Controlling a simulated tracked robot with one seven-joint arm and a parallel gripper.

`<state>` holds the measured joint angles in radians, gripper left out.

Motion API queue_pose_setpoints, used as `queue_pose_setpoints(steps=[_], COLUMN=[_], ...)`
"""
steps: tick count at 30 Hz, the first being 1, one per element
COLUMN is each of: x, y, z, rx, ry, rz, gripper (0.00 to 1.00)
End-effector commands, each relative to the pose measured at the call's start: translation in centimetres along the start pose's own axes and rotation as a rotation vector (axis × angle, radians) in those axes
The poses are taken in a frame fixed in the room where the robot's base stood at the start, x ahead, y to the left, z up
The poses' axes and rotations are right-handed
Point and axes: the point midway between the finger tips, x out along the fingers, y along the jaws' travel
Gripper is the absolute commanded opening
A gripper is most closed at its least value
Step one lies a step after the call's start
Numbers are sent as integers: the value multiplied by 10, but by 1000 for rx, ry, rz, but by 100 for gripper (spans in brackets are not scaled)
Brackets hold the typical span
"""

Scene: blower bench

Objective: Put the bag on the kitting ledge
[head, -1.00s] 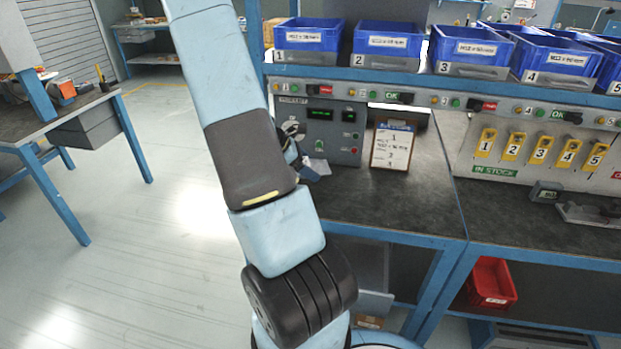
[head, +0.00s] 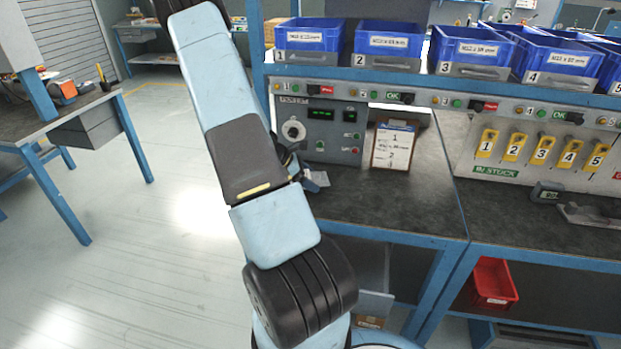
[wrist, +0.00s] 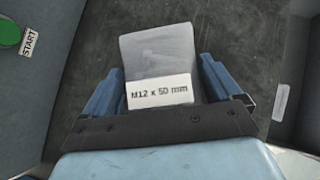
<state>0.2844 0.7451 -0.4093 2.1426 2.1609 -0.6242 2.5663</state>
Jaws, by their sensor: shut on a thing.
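The bag (wrist: 158,55) is clear to grey with a white label reading M12 x 50 mm. In the wrist view it sits between the two blue fingers of my gripper (wrist: 165,88), which is shut on it. In the head view my gripper (head: 308,180) is mostly hidden behind my forearm, and the bag (head: 318,178) shows as a pale patch low over the dark bench top (head: 400,205). I cannot tell whether the bag touches the surface. I cannot tell for sure which surface is the kitting ledge.
A grey control panel (head: 335,140) and a clipboard (head: 393,146) stand at the back of the bench. Blue numbered bins (head: 388,42) line the shelf above. A green START button (wrist: 9,33) is at the left in the wrist view.

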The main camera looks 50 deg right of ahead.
Motion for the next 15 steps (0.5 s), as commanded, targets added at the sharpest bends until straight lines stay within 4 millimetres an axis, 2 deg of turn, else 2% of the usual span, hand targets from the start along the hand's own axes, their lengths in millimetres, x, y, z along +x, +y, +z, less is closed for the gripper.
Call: queue_pose_setpoints(steps=[6, 7, 9, 15], x=[0, 1, 1, 1], y=[0, 0, 0, 0], z=[0, 0, 0, 0], rx=[1, 1, 1, 1], ry=[-1, 0, 0, 0], rz=[0, 0, 0, -1], gripper=[43, 92, 99, 100])
